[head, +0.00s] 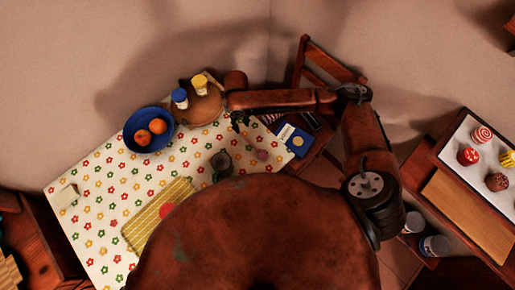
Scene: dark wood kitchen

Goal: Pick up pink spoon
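I do not clearly make out a pink spoon. A small pink rounded item (262,155) lies on the flowered tablecloth near the table's right edge; I cannot tell whether it is the spoon. My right arm reaches in from the right, and its dark gripper (238,121) is over the table, up and left of the pink item and apart from it in the picture. The gripper is small and dark, so its opening cannot be told. My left gripper is not in view.
A blue bowl (130,119) holds oranges. A round wooden board (211,105) carries blue-topped and yellow-topped jars. A dark round item (222,162) stands left of the pink item. A yellow striped cloth (178,192) lies in front. A wooden chair (318,62) stands right of the table.

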